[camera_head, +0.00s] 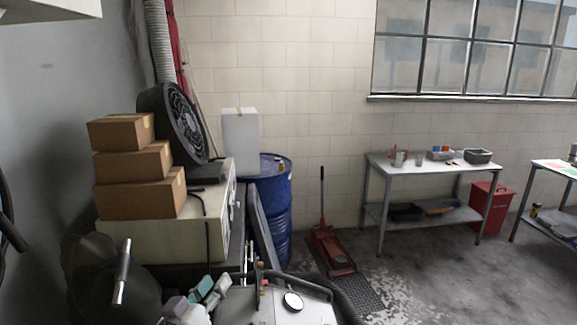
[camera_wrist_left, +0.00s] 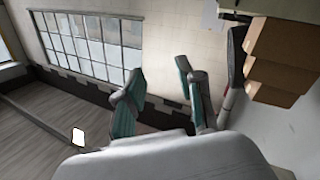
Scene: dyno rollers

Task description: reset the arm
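My left gripper (camera_head: 212,287) shows at the bottom of the head view, left of centre, with teal pads on its fingers. In the left wrist view its two fingers (camera_wrist_left: 160,72) stand apart with nothing between them. The gripper is open and empty. It is in front of the cream cabinet, low in the head view. My right gripper does not show in either view.
Stacked cardboard boxes (camera_head: 138,165) and a black fan (camera_head: 180,122) sit on a cream cabinet (camera_head: 150,240). A blue drum (camera_head: 276,200), red floor jack (camera_head: 333,250) and metal table (camera_head: 415,170) stand beyond. Floor (camera_head: 430,275) is open at the right.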

